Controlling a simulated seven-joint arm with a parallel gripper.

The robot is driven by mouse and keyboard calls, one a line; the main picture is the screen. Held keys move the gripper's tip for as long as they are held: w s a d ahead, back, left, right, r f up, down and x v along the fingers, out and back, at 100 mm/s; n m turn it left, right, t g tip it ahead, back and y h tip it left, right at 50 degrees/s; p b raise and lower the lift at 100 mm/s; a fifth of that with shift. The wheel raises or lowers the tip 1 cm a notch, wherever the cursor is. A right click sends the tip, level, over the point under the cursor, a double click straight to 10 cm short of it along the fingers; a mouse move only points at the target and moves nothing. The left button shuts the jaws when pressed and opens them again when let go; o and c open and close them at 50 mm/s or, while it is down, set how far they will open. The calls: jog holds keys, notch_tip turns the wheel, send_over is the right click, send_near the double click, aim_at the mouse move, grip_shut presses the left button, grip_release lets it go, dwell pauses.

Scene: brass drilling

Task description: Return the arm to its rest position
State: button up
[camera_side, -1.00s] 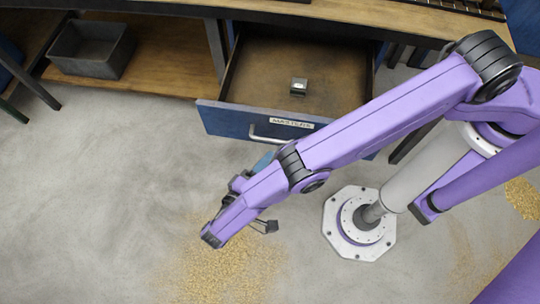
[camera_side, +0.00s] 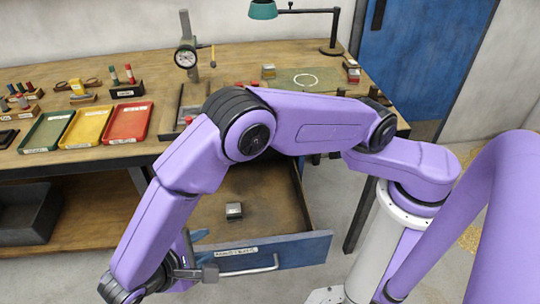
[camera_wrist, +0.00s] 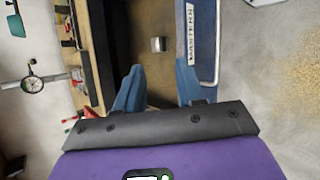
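My gripper (camera_wrist: 158,72) shows in the wrist view with its two blue fingers apart and nothing between them. In the side view my gripper (camera_side: 200,254) is at the lower left of the arm, in front of the open drawer, and partly hidden by the wrist. My arm is bent, with its elbow raised in front of the bench and its forearm sloping down to the left. A small metal block (camera_side: 234,211) lies in the open drawer (camera_side: 290,215). The block (camera_wrist: 157,44) also shows beyond the fingers in the wrist view.
The wooden bench (camera_side: 225,85) carries green, yellow and red trays (camera_side: 127,122), a dial gauge on a stand (camera_side: 186,57) and a teal lamp (camera_side: 263,10). The blue drawer front, labelled MASTERS (camera_side: 237,252), juts out with its handle. A dark bin (camera_side: 27,212) sits on the lower shelf.

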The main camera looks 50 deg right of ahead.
jog(key=s+d+r+n+g+y, duration=0.1)
jog(key=d+r+y, duration=0.2)
jog(key=d+r, duration=0.45)
jog(key=s+d+r+n+y, duration=0.1)
jog(key=s+d+r+y, duration=0.2)
jog(key=s+d, duration=0.3)
jog(key=s+d+r+n+y, duration=0.2)
jog(key=s+d+r+y, duration=0.2)
jog(key=d, duration=1)
jog(key=s, duration=0.3)
jog(key=shift+d+g, duration=0.25)
jog(key=shift+g, duration=0.15)
